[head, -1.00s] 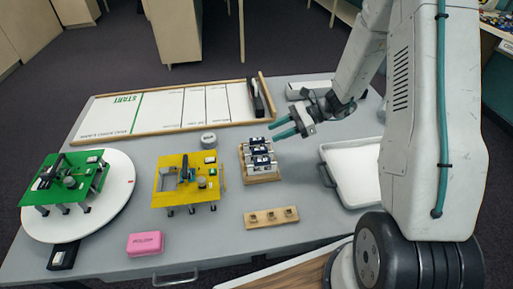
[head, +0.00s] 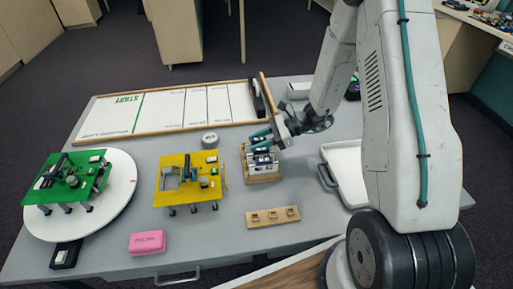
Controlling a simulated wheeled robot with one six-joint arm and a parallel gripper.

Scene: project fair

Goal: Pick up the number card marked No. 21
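A wooden rack (head: 263,179) on the grey table holds several small dark-blue and white pieces (head: 262,159) in a row. A marking on the front one is too small to read surely. I cannot make out a card marked No. 21 in the head view.
A white tray (head: 329,180) lies right of the rack. A wooden strip with small sockets (head: 272,217) lies in front. A yellow platform (head: 164,196), a round grey object (head: 209,140) and a pink block (head: 148,242) are left. A START track (head: 160,112) lies behind; a green platform (head: 92,184) stands far left.

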